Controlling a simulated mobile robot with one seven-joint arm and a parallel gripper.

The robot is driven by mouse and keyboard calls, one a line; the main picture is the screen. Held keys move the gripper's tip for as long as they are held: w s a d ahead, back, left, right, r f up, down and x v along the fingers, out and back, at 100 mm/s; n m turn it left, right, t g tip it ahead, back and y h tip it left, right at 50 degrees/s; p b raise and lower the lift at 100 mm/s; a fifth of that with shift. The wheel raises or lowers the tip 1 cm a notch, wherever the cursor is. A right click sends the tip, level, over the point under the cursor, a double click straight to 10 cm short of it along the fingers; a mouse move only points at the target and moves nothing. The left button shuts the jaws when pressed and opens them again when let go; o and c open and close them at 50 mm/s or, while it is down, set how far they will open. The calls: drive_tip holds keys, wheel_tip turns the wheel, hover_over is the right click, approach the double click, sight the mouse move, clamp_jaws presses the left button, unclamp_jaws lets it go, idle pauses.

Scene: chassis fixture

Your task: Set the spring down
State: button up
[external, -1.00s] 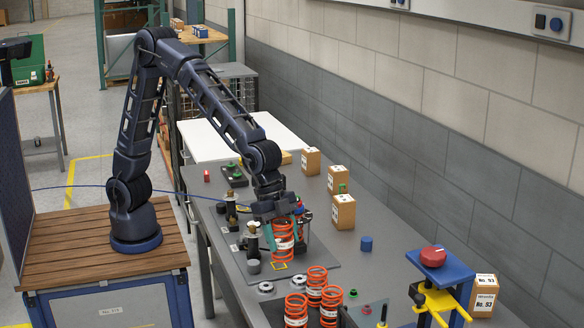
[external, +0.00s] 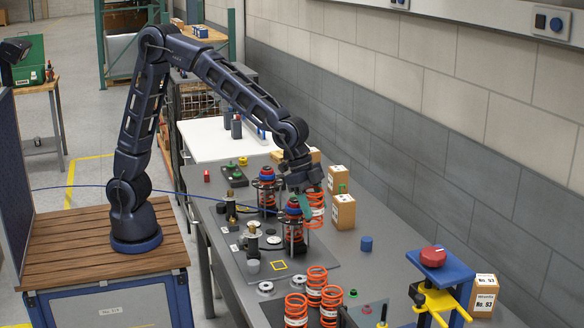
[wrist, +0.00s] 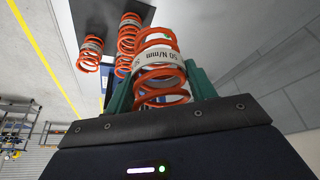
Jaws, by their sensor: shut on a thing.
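An orange coil spring with a white label (external: 316,212) hangs upright in my gripper (external: 307,192), beside the small boxes on the grey bench. In the wrist view the spring (wrist: 160,72) sits between the green fingers, which are shut on it, and its label reads 50 N/mm. I cannot tell whether the spring's lower end touches the bench.
Three other orange springs (external: 297,312) stand at the bench's near end. A second strut assembly (external: 266,188) stands to the left. A cardboard box (external: 343,212) is close to the right of the held spring. A blue cylinder (external: 366,243) stands farther right, with bare bench around it.

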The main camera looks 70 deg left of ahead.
drive_tip(key=w+a+n+t+y, duration=0.1)
drive_tip(key=w+a+n, duration=0.2)
drive_tip(key=w+a, duration=0.75)
drive_tip(key=w+a+n, duration=0.2)
drive_tip(key=w+a, duration=0.2)
drive_tip(key=a, duration=1.3)
drive_tip(key=w+a+n+t+y, duration=0.1)
drive_tip(key=w+a+n, duration=0.2)
drive_tip(key=w+a, duration=0.7)
drive_tip(key=s+a+n+y, duration=0.1)
drive_tip(key=s+a+n, duration=0.25)
drive_tip(key=a, duration=1.25)
drive_tip(key=s+a+n+y, duration=0.15)
drive_tip(key=s+a, duration=0.25)
drive_tip(key=a, duration=1.2)
drive_tip(key=s+a+n+y, duration=0.1)
drive_tip(key=s+a+n, duration=0.25)
drive_tip(key=a, duration=1.35)
drive_tip(key=shift+m, duration=0.35)
drive_tip(key=f, duration=1.3)
drive_tip(key=s+f, duration=0.1)
drive_tip(key=f, duration=0.6)
drive_tip(key=shift+d, duration=0.2)
drive_tip(key=shift+f, duration=0.1)
drive_tip(key=o, duration=1.3)
